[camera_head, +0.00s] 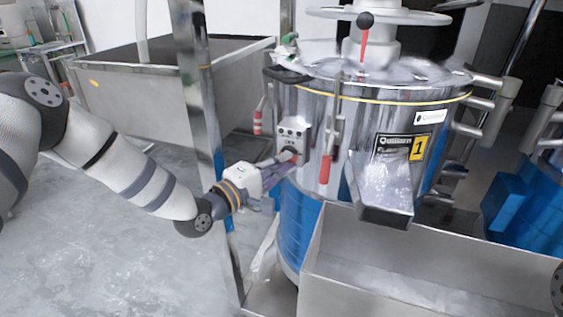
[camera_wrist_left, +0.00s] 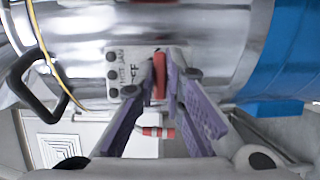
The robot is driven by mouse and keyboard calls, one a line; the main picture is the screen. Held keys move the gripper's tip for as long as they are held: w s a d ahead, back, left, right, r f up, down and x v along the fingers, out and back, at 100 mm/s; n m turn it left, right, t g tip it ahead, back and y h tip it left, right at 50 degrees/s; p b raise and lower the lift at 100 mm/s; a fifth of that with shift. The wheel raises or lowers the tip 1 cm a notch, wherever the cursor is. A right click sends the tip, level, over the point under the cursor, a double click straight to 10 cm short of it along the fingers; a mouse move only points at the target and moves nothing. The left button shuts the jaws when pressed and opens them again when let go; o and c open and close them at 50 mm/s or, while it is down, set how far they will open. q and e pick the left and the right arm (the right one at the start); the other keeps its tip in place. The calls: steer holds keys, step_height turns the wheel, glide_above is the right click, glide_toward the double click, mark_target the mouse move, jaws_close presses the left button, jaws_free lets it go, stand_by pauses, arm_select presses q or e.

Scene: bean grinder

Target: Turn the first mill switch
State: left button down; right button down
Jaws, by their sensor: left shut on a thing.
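The first mill (camera_head: 350,110) is a shiny steel drum with a blue lower part and a yellow "1" label (camera_head: 418,148). A grey switch box (camera_head: 294,130) with several dark knobs is mounted on its left side. My left gripper (camera_head: 287,162) reaches the lower part of this box. In the left wrist view, the purple fingers of the left gripper (camera_wrist_left: 161,75) are shut around the red switch (camera_wrist_left: 160,80), whose top shows between the fingertips. The fingers partly cover the switch and the box (camera_wrist_left: 120,70). My right gripper is out of view.
A red-handled lever (camera_head: 326,168) hangs just right of the switch box. A steel post (camera_head: 200,100) stands close behind my left wrist. A spout (camera_head: 385,190) leads to a steel bin (camera_head: 345,255) at front right. Floor at lower left is clear.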

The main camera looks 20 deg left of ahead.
arm_select(q)
steer(key=c, duration=1.7)
jaws_free()
steer(key=v, duration=1.2)
